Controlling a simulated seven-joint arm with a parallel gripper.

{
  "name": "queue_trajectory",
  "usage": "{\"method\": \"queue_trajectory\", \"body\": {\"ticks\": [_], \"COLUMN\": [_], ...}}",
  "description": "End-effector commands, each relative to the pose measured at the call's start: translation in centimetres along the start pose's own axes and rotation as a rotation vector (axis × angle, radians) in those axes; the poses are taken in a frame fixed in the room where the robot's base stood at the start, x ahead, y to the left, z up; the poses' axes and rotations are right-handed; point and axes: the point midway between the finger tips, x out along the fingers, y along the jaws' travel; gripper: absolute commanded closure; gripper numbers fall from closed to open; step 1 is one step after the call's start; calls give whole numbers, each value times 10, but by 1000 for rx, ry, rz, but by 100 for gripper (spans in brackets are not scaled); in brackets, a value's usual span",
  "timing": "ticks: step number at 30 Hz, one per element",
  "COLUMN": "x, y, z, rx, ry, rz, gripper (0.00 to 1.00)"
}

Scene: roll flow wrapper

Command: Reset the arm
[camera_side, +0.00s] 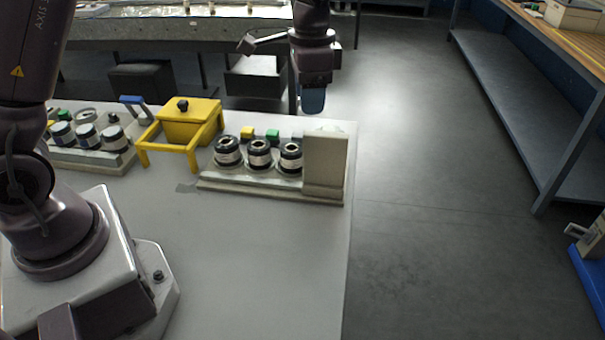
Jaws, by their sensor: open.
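My gripper (313,92) is at the top middle of the side view, at the end of my arm. It hangs above the far right part of the table, with nothing seen between its fingers. It is open, though its fingers are seen edge-on and the gap is hard to make out. It is apart from the things on the table. My arm's base stands at the lower left.
A beige fixture (325,165) with several dark-and-white rolls stands below my gripper. A yellow box on a stand (190,122) is left of it, then another roll fixture (90,155). The table's (255,260) front middle is clear.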

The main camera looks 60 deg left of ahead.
Motion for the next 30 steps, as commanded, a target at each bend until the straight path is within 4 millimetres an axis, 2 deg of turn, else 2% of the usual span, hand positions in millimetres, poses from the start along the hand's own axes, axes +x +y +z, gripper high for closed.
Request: {"method": "queue_trajectory", "body": {"ticks": [1,5,9,12,18,21,24,30], "x": [-10,-33,-57,-69,-80,-84,-89,-101], "y": [6,22,43,58,85,94,100,102], "z": [13,46,90,122,176,194,204,207], "rx": [-43,-161,-287,-363,-458,-465,-461,-454], "ry": [14,56,126,186,321,383,435,496], "rz": [-10,-34,-59,-72,-87,-94,-103,-116], "gripper": [51,51,51,51,51,51,51,51]}}
